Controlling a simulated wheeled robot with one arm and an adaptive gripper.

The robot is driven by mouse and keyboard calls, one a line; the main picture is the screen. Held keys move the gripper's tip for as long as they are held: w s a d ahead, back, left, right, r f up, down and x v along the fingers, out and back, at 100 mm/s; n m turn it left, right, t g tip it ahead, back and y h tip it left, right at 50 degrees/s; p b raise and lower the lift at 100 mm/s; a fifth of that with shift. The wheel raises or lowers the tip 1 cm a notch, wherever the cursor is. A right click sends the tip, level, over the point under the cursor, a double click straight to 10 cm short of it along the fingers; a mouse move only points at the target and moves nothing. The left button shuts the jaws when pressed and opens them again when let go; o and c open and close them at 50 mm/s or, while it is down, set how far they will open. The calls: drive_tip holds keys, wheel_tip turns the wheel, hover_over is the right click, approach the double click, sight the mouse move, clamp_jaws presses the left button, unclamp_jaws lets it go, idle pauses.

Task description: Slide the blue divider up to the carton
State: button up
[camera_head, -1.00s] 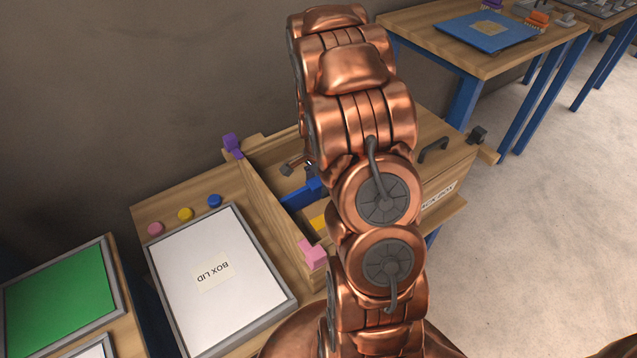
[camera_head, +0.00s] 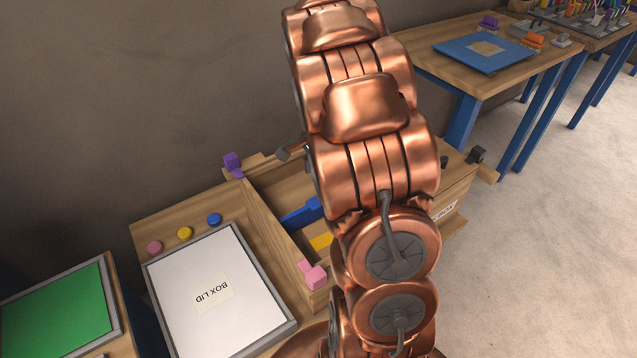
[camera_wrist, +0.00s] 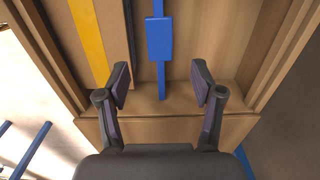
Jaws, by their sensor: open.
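The blue divider (camera_wrist: 161,85) is a thin upright strip with a wider blue block (camera_wrist: 159,39) on it, inside the open wooden box (camera_wrist: 215,100). It also shows in the head view (camera_head: 300,213), partly behind my arm. My gripper (camera_wrist: 160,80) is open and empty in the wrist view, its fingers apart on either side of the divider's line in the picture. Whether they are above it or level with it I cannot tell. In the head view my arm hides most of the gripper.
A yellow strip (camera_wrist: 88,40) lies left of the divider in the box. A purple block (camera_head: 232,162) and a pink block (camera_head: 313,275) sit on the box's left wall.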

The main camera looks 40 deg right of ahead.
drive_tip(key=shift+r, duration=0.25)
